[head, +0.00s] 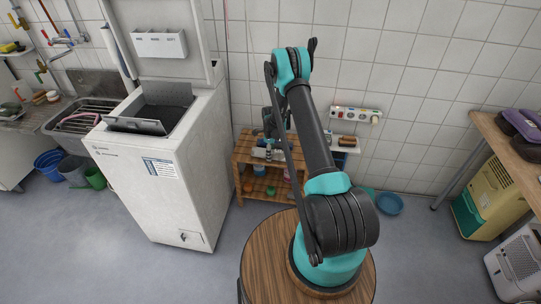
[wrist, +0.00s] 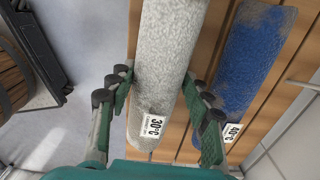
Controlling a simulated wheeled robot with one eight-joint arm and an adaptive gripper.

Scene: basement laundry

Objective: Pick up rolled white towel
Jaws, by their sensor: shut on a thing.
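The rolled white towel (wrist: 168,40) lies lengthwise over the wooden slats in the wrist view, with a "30°C" tag near its lower end. My gripper (wrist: 157,82) has one finger on each side of it and is shut on it. I cannot tell whether the towel is still resting on the slats. In the head view, my gripper (head: 268,150) is low over the small wooden shelf behind my arm, and the towel is hard to make out there.
A rolled blue towel (wrist: 250,60) with a "40°C" tag lies close to the right of the white one. The slatted wooden shelf (head: 243,158) stands against the tiled wall, right of the white washing machine (head: 160,175). A blue basin (head: 390,204) is on the floor.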

